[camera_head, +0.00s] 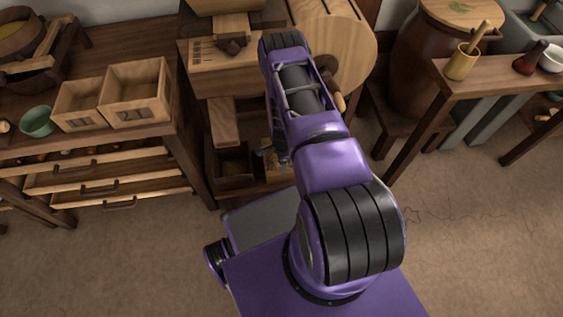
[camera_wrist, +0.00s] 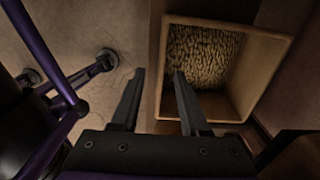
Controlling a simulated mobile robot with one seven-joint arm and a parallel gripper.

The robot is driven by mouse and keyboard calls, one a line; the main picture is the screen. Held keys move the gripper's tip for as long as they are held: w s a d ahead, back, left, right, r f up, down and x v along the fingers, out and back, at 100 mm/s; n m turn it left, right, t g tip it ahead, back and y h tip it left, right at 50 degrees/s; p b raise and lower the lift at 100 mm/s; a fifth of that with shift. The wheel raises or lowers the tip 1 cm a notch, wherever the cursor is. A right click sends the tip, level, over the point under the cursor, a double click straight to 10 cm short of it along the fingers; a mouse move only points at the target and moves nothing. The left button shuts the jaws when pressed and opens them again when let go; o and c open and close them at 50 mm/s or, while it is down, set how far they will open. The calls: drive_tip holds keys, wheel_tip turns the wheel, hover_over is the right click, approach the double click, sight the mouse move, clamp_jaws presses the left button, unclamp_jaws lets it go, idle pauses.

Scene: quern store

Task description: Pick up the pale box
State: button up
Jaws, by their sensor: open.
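In the head view my arm hides most of the gripper, low in front of the wooden mill. A box (camera_head: 236,182) stands low under the mill there. Two pale open wooden boxes, one larger (camera_head: 136,115) and one smaller (camera_head: 80,122), sit side by side on the left table.
A green bowl (camera_head: 38,121) sits left of the table boxes. The left table has drawers (camera_head: 110,185) below. The wooden mill (camera_head: 215,75) stands behind my arm. A large brown jar (camera_head: 415,65) and a side table (camera_head: 480,75) stand at right. The floor (camera_head: 470,220) at right is clear.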

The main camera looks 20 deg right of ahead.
drive_tip(key=b, duration=0.1)
hover_over(285, 180)
drive_tip(key=f, duration=0.6)
drive_tip(key=shift+w+f, duration=0.25)
clamp_jaws()
idle(1.1)
